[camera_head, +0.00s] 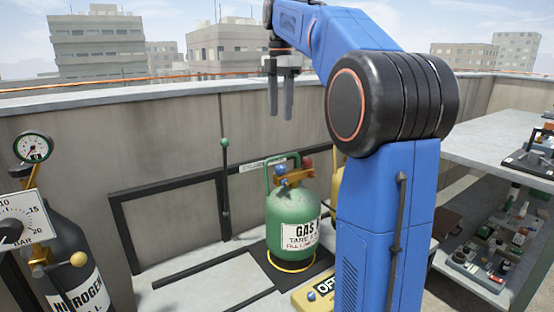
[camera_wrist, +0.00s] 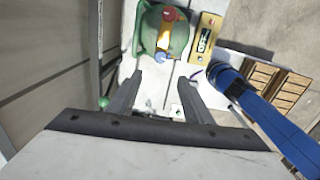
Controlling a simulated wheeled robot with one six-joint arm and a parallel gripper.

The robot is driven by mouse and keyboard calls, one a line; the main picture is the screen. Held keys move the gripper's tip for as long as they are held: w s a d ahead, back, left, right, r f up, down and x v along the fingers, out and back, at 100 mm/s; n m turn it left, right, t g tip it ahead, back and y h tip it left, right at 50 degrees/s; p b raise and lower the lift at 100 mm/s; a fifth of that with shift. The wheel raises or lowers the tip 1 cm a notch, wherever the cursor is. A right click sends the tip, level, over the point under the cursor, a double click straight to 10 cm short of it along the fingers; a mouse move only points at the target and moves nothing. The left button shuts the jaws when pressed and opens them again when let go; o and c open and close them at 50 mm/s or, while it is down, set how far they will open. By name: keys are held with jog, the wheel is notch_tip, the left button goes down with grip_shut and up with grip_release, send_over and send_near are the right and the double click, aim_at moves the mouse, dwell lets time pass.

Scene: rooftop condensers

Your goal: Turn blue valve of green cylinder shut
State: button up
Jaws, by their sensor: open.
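The green cylinder (camera_head: 292,222) stands upright on a dark mat near the wall, with a white label reading "GAS". Its blue valve (camera_head: 280,170) is a small knob at the left of the brass fitting on top, with a red knob at the other side. My gripper (camera_head: 281,116) is open and empty, pointing down, above the cylinder in the head picture. Its fingers (camera_wrist: 160,82) are apart with nothing between them.
A dark nitrogen cylinder (camera_head: 70,232) with gauges stands at the left. A thin post with a green ball (camera_head: 224,143) rises left of the green cylinder. A yellow device (camera_head: 318,294) sits in front of it. A cluttered shelf (camera_head: 495,148) is at the right.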

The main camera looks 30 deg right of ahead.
aim_at(280, 166)
notch_tip(280, 166, down, 17)
jog(key=shift+s, duration=0.1)
dwell(0.5)
jog(key=shift+c, duration=0.7)
jog(key=c, duration=0.9)
